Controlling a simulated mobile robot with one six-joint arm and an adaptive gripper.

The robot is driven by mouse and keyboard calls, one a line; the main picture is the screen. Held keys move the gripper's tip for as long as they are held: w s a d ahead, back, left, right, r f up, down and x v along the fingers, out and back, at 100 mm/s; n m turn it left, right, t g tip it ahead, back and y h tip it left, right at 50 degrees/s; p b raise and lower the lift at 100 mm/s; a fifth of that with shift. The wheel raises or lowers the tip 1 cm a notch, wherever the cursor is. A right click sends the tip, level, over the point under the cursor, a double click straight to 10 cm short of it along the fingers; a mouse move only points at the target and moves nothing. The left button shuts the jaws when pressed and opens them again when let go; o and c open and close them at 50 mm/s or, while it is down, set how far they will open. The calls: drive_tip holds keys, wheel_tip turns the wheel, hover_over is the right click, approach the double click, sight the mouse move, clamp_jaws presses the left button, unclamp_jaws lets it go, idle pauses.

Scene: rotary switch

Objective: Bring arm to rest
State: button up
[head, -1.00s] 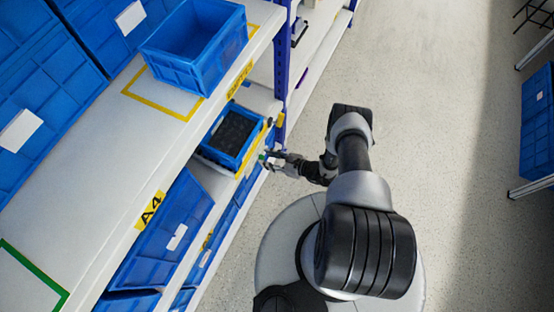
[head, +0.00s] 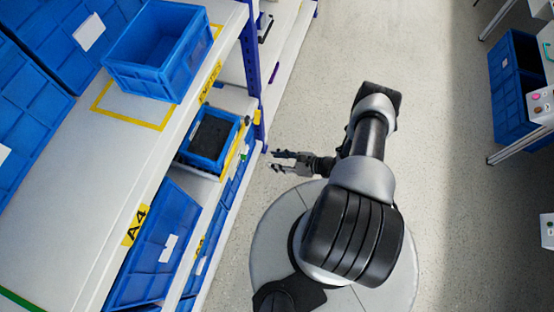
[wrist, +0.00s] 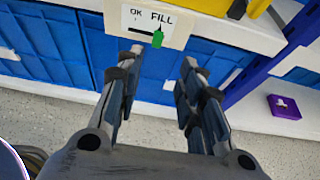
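My gripper (head: 273,161) is open and empty, with two dark fingers apart, and it points left at the shelf rack with a gap of bare floor below. In the wrist view my gripper (wrist: 160,60) also shows open, with nothing between the fingers. A small green switch knob (wrist: 158,38) sits on a white plate marked OK and FILL (wrist: 148,18), on the shelf's front edge. Its narrow end points up toward FILL. The fingers do not touch it. My arm is bent over my round base in the head view.
The rack at left holds a blue bin (head: 163,50) on its top shelf and a bin with dark contents (head: 209,138) below. A purple piece (wrist: 284,106) lies at right in the wrist view. A table with buttons (head: 541,103) stands far right. The aisle floor (head: 440,90) is clear.

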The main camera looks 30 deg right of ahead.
idle(0.3)
drive_tip(key=w+a+r+n+g, duration=0.25)
drive_tip(key=r+n, duration=0.25)
drive_tip(key=r, duration=0.7)
drive_tip(key=w+a+r+n+g, duration=0.1)
drive_tip(key=r+n+g, duration=0.3)
drive_tip(key=r, duration=0.8)
drive_tip(key=w+a+r+n+g, duration=0.1)
drive_tip(key=w+r+n+g, duration=0.1)
drive_tip(key=r+n, duration=0.65)
drive_tip(key=s+a+r+n+h, duration=0.2)
drive_tip(key=s+r, duration=0.3)
drive_tip(key=r, duration=0.3)
drive_tip(key=s+a+r+n+h, duration=0.2)
drive_tip(key=s+r+h, duration=0.15)
drive_tip(key=r, duration=0.55)
drive_tip(key=s+d+r+n+t+h, duration=0.1)
drive_tip(key=s+r+n+t+h, duration=0.3)
drive_tip(key=s+r, duration=0.3)
drive_tip(key=s+n, duration=0.1)
drive_tip(key=s, duration=0.3)
drive_tip(key=shift+s+d+r, duration=0.15)
drive_tip(key=shift+s+d, duration=0.1)
drive_tip(key=shift+s, duration=0.15)
drive_tip(key=shift+n, duration=0.25)
